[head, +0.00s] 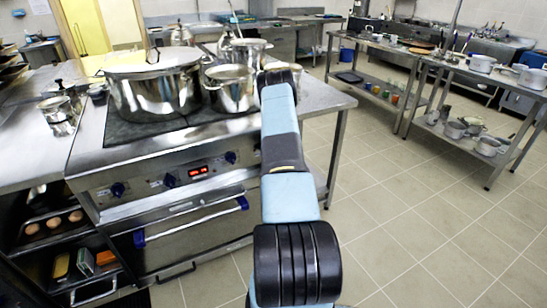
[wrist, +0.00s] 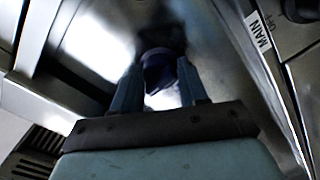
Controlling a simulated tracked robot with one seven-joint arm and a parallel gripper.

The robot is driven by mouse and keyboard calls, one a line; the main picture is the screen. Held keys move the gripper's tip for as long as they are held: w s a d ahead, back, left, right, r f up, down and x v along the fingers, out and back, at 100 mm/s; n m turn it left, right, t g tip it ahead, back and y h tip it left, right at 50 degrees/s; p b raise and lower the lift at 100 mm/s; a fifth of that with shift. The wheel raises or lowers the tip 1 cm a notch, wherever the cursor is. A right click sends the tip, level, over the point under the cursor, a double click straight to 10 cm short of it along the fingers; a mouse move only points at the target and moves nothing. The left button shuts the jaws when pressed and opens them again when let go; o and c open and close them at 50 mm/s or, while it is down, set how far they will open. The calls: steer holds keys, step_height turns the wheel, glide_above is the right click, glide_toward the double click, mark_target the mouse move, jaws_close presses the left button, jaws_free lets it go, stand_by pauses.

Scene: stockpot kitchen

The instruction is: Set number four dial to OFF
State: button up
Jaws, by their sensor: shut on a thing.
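My gripper (wrist: 160,90) shows in the wrist view, with one finger on each side of a dark blue dial (wrist: 158,68) on a shiny metal panel. The fingers are shut on this dial. Its number and its pointer mark cannot be read. In the head view my arm covers the right part of the stove front, and the gripper is hidden behind it. Several blue dials show on the stove front (head: 150,202) left of my arm: a left one (head: 118,189), a middle one (head: 170,181) and one (head: 230,157) right of the red display (head: 198,170).
A large lidded pot (head: 153,90) and a smaller pot (head: 231,90) stand on the stove. The oven handle (head: 195,220) projects below the dials. The floor to the right is clear.

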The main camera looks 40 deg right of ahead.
steer(key=shift+a+f, duration=0.1)
steer(key=shift+f, duration=0.1)
steer(key=o, duration=1)
steer(key=shift+r, duration=0.1)
steer(key=shift+o, duration=0.2)
steer(key=v, duration=1.3)
steer(key=shift+s, duration=0.4)
